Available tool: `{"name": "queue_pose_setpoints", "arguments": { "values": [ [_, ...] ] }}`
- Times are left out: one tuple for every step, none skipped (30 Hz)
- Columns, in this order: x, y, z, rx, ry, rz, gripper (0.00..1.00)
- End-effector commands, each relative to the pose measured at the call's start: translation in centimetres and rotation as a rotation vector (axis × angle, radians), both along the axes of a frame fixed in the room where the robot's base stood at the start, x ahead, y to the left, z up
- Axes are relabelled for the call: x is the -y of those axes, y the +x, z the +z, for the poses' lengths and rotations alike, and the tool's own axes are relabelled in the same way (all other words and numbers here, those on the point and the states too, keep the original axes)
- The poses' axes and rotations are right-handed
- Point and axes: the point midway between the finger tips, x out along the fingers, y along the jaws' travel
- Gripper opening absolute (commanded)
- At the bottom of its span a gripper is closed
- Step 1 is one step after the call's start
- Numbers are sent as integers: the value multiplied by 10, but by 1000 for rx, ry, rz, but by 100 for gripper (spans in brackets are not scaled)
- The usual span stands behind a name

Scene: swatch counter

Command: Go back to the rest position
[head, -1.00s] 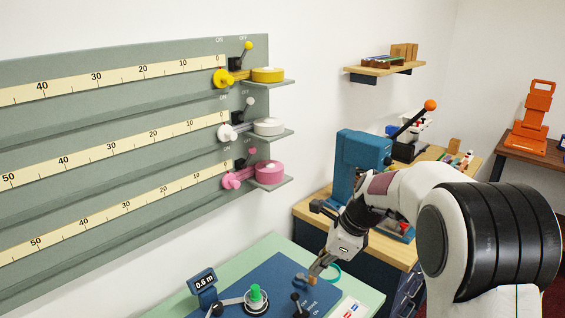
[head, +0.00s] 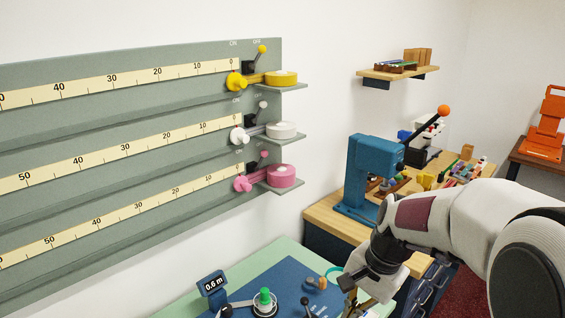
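My gripper (head: 349,283) is at the lower middle of the head view, at the end of my white and black arm. It is to the right of the small brown-topped part (head: 317,283) on the blue plate and looks apart from it. The fingers are small and partly turned away, so I cannot tell whether they are open or shut. I see nothing clearly held in them.
A blue plate (head: 243,292) on the green counter carries a 0.6 m display (head: 213,283) and a green knob (head: 265,297). A blue press (head: 366,172) stands behind my arm. The grey wall panel (head: 110,112) holds yellow, white and pink tape rolls.

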Motion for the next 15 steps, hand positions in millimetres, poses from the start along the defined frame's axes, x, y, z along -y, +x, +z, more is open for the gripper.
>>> {"name": "queue_pose_setpoints", "arguments": {
  "values": [
    [1,-9,5,14,-14,43,0],
    [2,-14,8,21,-24,68,0],
    [3,-21,11,31,-35,104,0],
    [4,-26,13,37,-44,128,0],
    [5,-31,15,45,-53,153,0],
    [6,-38,18,54,-64,186,0],
    [7,-43,20,61,-73,208,0],
    [8,-48,22,68,-82,233,0],
    [9,-54,25,76,-93,262,0],
    [10,-59,27,84,-103,284,0],
    [11,-64,29,90,-111,305,0],
    [12,-70,32,99,-121,332,0],
    [13,-74,33,105,-129,353,0],
    [14,-79,35,111,-138,372,0],
    [15,-85,37,119,-149,398,0]
  ]
}}
